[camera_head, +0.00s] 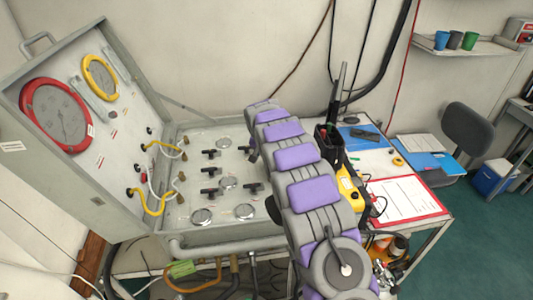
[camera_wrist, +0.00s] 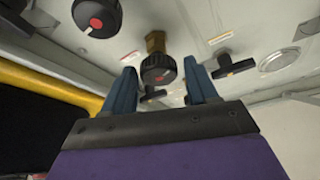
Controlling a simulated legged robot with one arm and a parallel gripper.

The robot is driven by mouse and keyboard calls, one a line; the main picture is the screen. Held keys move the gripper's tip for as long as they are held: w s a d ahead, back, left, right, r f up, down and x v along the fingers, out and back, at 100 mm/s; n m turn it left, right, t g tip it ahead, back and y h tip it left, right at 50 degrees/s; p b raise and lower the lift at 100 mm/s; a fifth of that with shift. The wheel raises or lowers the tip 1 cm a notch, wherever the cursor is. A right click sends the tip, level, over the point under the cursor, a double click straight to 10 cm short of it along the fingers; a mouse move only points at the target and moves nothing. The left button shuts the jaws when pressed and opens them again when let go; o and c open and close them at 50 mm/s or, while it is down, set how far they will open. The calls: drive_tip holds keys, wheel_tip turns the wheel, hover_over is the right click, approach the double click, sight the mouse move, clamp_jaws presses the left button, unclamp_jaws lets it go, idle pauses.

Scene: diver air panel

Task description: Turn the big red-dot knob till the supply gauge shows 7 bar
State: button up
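In the wrist view, a black ribbed knob (camera_wrist: 157,68) with a small red mark on its face sits on a brass stem. A second black knob (camera_wrist: 97,14) with a red dot shows at the upper left and looks larger; I cannot tell how much of that is nearness. My gripper (camera_wrist: 160,78) is open, its two blue fingers apart on either side of the brass-stemmed knob in the picture. No contact is visible. In the head view my arm hides the gripper. A red-rimmed gauge (camera_head: 57,115) and a smaller yellow-rimmed gauge (camera_head: 100,77) are on the raised lid; their readings are too small to tell.
The panel base (camera_head: 222,183) carries several black T-handles (camera_head: 209,191) and round dials (camera_head: 202,216). To the right, a table holds a clipboard (camera_head: 405,198) and a yellow device (camera_head: 350,190). Another T-handle (camera_wrist: 233,67) is right of my fingers.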

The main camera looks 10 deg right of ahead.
drive_tip(key=shift+o, duration=1.1)
drive_tip(key=p+v, duration=0.1)
drive_tip(key=v, duration=1.6)
drive_tip(key=shift+s+p, duration=0.15)
drive_tip(key=shift+p, duration=0.15)
